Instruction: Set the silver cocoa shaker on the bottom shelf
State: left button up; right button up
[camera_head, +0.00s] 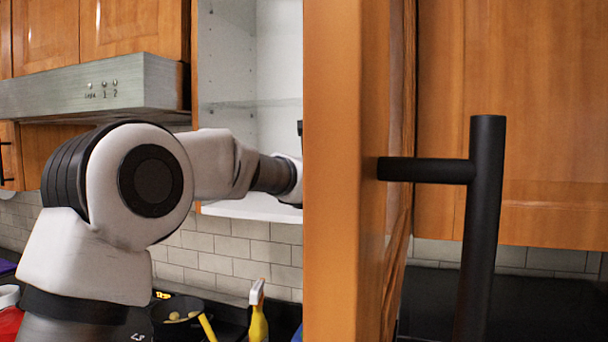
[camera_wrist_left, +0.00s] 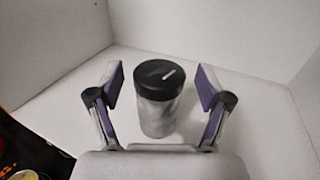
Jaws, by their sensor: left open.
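The silver cocoa shaker (camera_wrist_left: 158,112), with a black lid, stands upright on the white bottom shelf (camera_wrist_left: 255,120) in the left wrist view. My left gripper (camera_wrist_left: 160,88) is open, with one finger on each side of the shaker and a visible gap to each. In the head view my left arm reaches into the open cabinet above the white bottom shelf (camera_head: 250,207). The open cabinet door hides the gripper and the shaker there. My right gripper is in neither view.
The open wooden door (camera_head: 335,170) with a black handle (camera_head: 483,220) stands close in front, right of my arm. A range hood (camera_head: 95,88) is at the left. Below are a dark pot (camera_head: 178,318) and a yellow bottle (camera_head: 258,322). A clear upper shelf (camera_head: 250,103) crosses the cabinet.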

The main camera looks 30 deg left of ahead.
pick_arm(q)
jog(key=p+v, duration=0.3)
jog(key=v, duration=0.8)
dwell(1.1)
